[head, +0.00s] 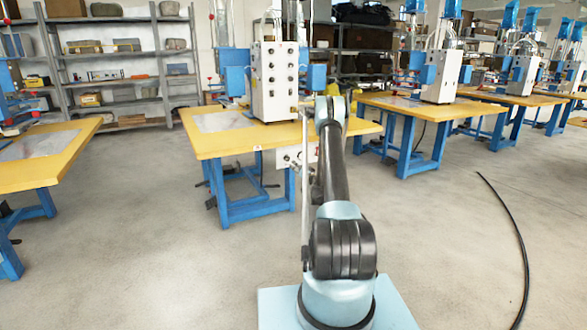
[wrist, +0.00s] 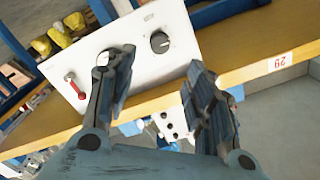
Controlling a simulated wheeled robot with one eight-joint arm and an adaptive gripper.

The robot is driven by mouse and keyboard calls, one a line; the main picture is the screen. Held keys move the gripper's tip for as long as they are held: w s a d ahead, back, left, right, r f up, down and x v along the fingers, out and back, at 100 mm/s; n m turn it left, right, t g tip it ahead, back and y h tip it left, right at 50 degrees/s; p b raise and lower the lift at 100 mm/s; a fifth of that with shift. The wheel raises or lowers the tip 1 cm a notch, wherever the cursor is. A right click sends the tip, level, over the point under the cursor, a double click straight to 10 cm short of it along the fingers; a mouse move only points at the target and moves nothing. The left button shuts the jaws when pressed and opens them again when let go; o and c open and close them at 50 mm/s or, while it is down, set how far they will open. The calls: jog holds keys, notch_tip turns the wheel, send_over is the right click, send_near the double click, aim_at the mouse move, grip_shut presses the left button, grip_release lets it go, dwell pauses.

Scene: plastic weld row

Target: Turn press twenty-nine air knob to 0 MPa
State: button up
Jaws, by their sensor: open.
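In the wrist view a white control panel (wrist: 140,50) is mounted at the yellow table edge. It carries a round black knob (wrist: 159,42), a second round fitting (wrist: 102,58) partly covered by my left finger, and a red-handled lever (wrist: 75,88). My gripper (wrist: 156,68) is open and empty, with its fingertips over the panel's face; the black knob shows beyond the gap, apart from both fingers. The knob's setting cannot be read. A label reading 29 (wrist: 279,62) shows upside down on the table edge. In the head view, the panel (head: 302,154) is partly hidden by my arm.
The yellow table (head: 220,143) on blue legs bears a tall white control cabinet (head: 274,80). Similar workstations (head: 412,107) stand to the right, and another table (head: 40,140) at left. Shelves (head: 110,65) line the back. A black cable (head: 515,230) lies on the open floor at right.

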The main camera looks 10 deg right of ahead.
aim_at(288, 159)
jog(key=s+d+m, duration=0.1)
jog(key=s+m, duration=0.1)
jog(key=m, duration=1.2)
jog(key=s+d+m, duration=0.1)
jog(key=s+m, duration=0.1)
jog(key=m, duration=1.1)
jog(key=x, duration=1.6)
jog(key=shift+w+a, duration=0.2)
jog(key=shift+a, duration=0.1)
jog(key=c, duration=1.1)
